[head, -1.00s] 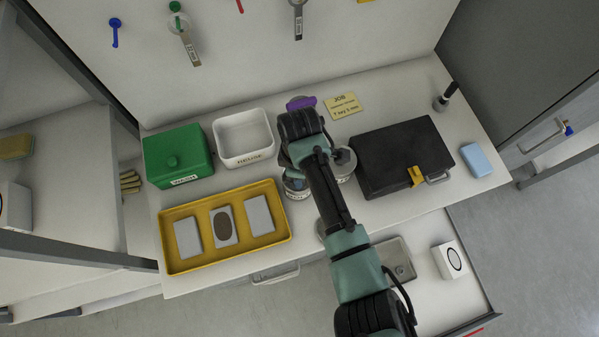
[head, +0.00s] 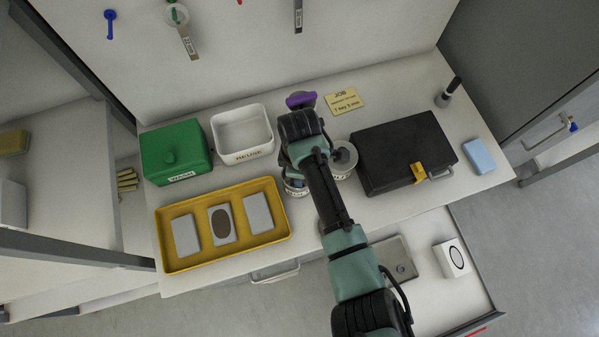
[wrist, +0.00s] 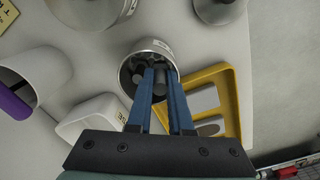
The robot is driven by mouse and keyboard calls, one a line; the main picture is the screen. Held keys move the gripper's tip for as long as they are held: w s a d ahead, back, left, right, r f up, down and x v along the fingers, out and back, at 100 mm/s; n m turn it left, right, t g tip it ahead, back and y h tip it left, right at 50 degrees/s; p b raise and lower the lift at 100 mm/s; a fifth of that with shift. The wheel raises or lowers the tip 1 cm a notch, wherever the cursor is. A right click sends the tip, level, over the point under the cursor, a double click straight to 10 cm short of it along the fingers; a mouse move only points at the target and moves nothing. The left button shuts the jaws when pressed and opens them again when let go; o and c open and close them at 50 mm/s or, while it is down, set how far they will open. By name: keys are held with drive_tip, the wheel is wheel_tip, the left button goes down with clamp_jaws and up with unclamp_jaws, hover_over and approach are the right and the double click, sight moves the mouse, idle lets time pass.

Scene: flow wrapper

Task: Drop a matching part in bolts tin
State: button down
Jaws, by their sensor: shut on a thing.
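In the wrist view my gripper (wrist: 160,78) reaches with its two blue fingers into the mouth of a round metal tin (wrist: 127,80). Dark, bolt-like pieces (wrist: 138,72) lie inside it. The fingers are close together on a small dark grey part (wrist: 160,88), mostly hidden between them. Its exact kind is unclear, and I cannot read the tin's label. In the head view my arm covers the gripper. A labelled tin (head: 294,188) shows partly behind the arm, and another round tin (head: 343,160) stands just right of it.
A yellow tray (head: 165,245) with grey pads, a white REUSE bin (head: 248,154) and a green WASH box (head: 176,155) stand left. A black case (head: 400,150) stands right. A purple-topped object (head: 300,99) is behind the arm. An open drawer (head: 425,300) is in front.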

drive_tip(key=shift+f+b, duration=0.95)
drive_tip(key=shift+f, duration=0.45)
drive_tip(key=c, duration=0.7)
unclamp_jaws()
drive_tip(key=shift+c, duration=0.2)
drive_tip(key=shift+r, duration=0.1)
wheel_tip(320, 180, up, 9)
drive_tip(key=p, duration=0.9)
